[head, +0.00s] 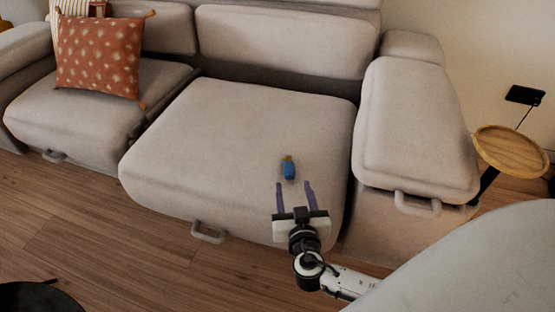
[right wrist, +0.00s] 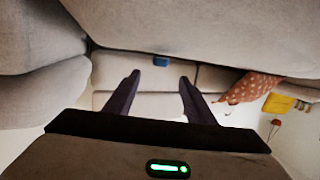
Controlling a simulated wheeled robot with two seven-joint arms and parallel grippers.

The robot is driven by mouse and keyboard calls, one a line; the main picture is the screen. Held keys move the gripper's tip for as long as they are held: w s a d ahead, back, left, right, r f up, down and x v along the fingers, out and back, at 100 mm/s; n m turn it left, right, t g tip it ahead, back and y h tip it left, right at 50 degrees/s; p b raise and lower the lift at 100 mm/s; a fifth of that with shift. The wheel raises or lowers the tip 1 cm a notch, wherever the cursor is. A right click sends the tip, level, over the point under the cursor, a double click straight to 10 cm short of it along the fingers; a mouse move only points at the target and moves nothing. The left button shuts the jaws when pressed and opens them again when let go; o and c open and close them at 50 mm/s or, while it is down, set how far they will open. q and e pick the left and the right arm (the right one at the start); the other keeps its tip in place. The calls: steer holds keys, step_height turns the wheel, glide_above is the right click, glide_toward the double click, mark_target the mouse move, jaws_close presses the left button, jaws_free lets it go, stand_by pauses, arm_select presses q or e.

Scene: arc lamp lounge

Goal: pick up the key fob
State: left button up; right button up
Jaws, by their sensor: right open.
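The key fob (head: 289,168) is a small blue piece with a yellowish end. It lies on the middle seat cushion (head: 240,125) of the beige sofa. My right gripper (head: 294,184) is open and empty, its two purple fingers spread just on the near side of the fob. In the right wrist view the blue fob (right wrist: 160,61) shows just past the fingertips, roughly centred between the two fingers (right wrist: 159,77). No contact between fingers and fob shows. My left gripper is not in view.
The sofa's right armrest (head: 415,130) rises right of the seat. An orange patterned cushion (head: 100,55) leans at the left. A small round wooden table (head: 512,146) stands at the right. The seat around the fob is clear.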

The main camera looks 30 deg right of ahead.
mark_target(289, 168)
steer(key=x, duration=0.3)
steer(key=shift+w+d+b, duration=0.25)
steer(key=shift+w+b, duration=0.05)
steer(key=shift+w, duration=0.05)
steer(key=shift+b+x, duration=0.55)
steer(key=shift+x, duration=2.35)
steer(key=c, duration=1.2)
